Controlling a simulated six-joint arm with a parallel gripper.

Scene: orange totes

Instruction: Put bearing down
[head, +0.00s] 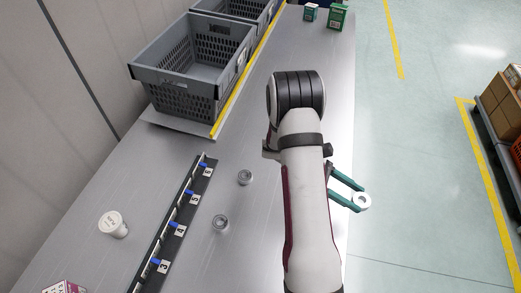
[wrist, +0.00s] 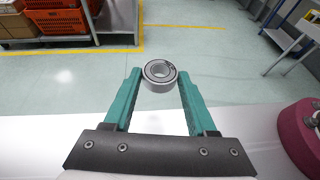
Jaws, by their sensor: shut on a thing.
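My gripper (head: 357,198) is shut on a ring-shaped metal bearing (head: 362,201), out past the right edge of the table in the head view. In the wrist view the bearing (wrist: 160,73) sits between the tips of the two green fingers (wrist: 159,84). The bearing's flat face and its hole face the wrist camera. Two more grey ring-shaped pieces, one (head: 245,177) farther and one (head: 220,222) nearer, stand apart on the metal table (head: 270,250) left of my arm.
A black numbered strip (head: 178,222) with blue tabs lies left of the loose rings. Grey crates (head: 190,70) and green boxes (head: 337,16) stand at the far end. Shelves with orange totes (wrist: 60,22) stand beyond the floor.

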